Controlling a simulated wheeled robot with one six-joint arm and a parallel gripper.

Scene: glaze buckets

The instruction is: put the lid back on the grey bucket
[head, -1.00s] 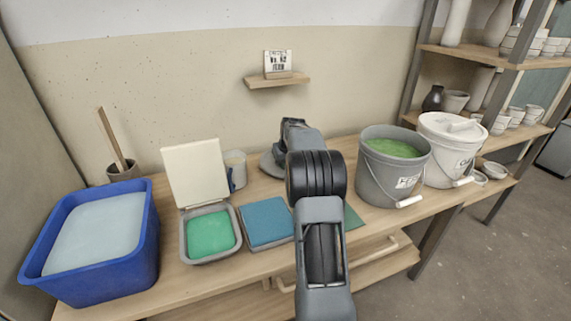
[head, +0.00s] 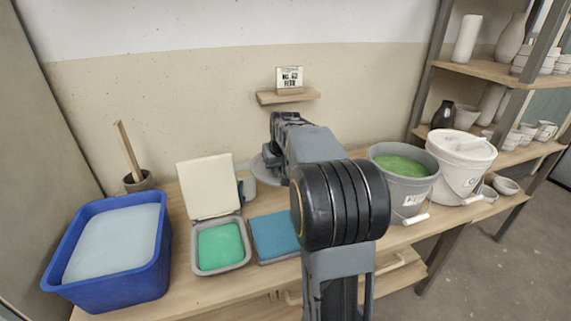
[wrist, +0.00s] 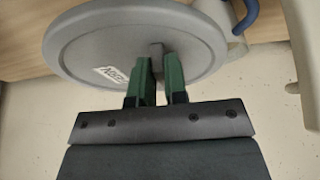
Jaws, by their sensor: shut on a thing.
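The grey bucket (head: 403,194) stands on the bench right of my arm in the head view. It is uncovered, with green glaze inside and its handle hanging at the front. The round grey lid (wrist: 90,45) fills the upper part of the wrist view, with a white label on it. My gripper (wrist: 158,62) has its green fingers shut on the lid's small knob. In the head view, the lid (head: 259,168) shows as a disc beside the mug, left of the bucket. My arm hides part of it and the fingers.
A white lidded bucket (head: 456,172) stands close right of the grey one. A blue tub (head: 118,272), a tray of green glaze (head: 221,248), a blue slab (head: 274,236) and a mug (head: 246,187) are to the left. A small wall shelf (head: 287,97) is above.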

